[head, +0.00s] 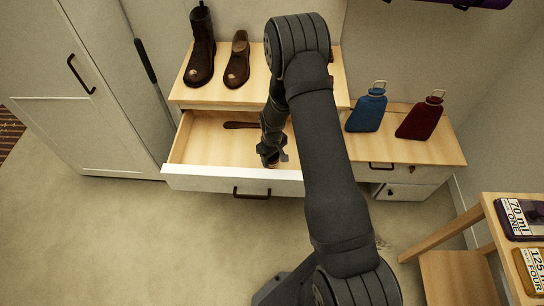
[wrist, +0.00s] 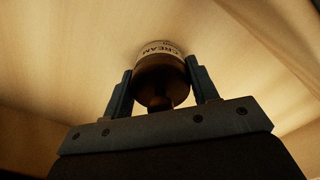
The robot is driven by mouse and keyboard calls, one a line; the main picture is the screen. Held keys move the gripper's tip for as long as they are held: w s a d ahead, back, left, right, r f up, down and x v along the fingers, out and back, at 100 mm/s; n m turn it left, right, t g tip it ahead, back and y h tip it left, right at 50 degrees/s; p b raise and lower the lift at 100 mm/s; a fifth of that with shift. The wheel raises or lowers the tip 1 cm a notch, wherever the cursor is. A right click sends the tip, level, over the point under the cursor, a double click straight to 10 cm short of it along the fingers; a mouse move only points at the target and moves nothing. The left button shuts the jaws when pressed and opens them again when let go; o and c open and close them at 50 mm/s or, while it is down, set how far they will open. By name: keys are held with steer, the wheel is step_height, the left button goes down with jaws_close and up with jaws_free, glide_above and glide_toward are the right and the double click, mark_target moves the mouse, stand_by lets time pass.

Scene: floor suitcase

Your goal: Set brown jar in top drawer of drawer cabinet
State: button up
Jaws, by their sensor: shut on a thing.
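The brown jar (wrist: 160,75) is between the two fingers of my gripper (wrist: 160,88) in the wrist view, with its knobbed lid toward the camera and a pale label reading "CREAM". My gripper is shut on it. In the head view my gripper (head: 272,156) is down inside the open top drawer (head: 205,150), near its front panel; the jar is mostly hidden there. Pale wood lies just past the jar in the wrist view; I cannot tell whether the jar touches it. The drawer cabinet (head: 215,95) stands against the wall.
A brown long-handled item (head: 240,125) lies at the back of the drawer. Blue (head: 367,110) and dark red (head: 421,118) flasks stand on the lower unit at right. A wooden stand (head: 490,205) is at far right.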

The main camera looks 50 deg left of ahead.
steer(key=o, duration=1.3)
step_height(320, 180, up, 12)
steer(key=shift+r, duration=0.1)
step_height(320, 180, down, 12)
steer(key=shift+f, duration=0.15)
steer(key=shift+r, duration=1.1)
